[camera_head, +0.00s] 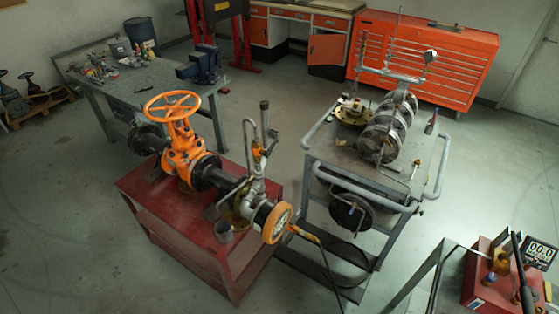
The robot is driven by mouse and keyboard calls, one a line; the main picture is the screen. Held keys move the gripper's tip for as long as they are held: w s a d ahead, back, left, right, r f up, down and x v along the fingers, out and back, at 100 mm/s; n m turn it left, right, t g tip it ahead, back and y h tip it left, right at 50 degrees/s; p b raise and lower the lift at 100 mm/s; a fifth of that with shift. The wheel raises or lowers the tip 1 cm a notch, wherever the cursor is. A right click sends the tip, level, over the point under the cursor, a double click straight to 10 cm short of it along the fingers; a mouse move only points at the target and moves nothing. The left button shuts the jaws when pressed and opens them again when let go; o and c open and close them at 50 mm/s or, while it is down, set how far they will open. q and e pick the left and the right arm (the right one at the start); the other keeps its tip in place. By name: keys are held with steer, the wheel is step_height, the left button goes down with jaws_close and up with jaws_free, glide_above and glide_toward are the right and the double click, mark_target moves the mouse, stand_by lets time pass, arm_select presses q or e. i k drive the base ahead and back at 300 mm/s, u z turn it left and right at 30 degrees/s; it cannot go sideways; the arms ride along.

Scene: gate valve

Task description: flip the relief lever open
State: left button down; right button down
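I cannot tell for certain which part is the relief lever. A red box-shaped unit (487,284) with brass fittings and upright black handles stands at the lower right, partly cut off by the frame edge. A digital display (541,252) stands behind it. An orange gate valve (182,150) with an orange handwheel (172,105) sits in a pipe on a red stand (160,208). A grey upright fitting with a small orange part (257,152) rises near the pipe's right end. Neither of my grippers is in view.
A grey workbench (150,82) with a blue vise (205,64) is behind left. An orange tool cabinet (440,62) lines the back.

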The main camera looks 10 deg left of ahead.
mark_target(267, 153)
steer(key=u, duration=0.2)
steer(key=i, duration=0.9)
steer(key=u, duration=0.85)
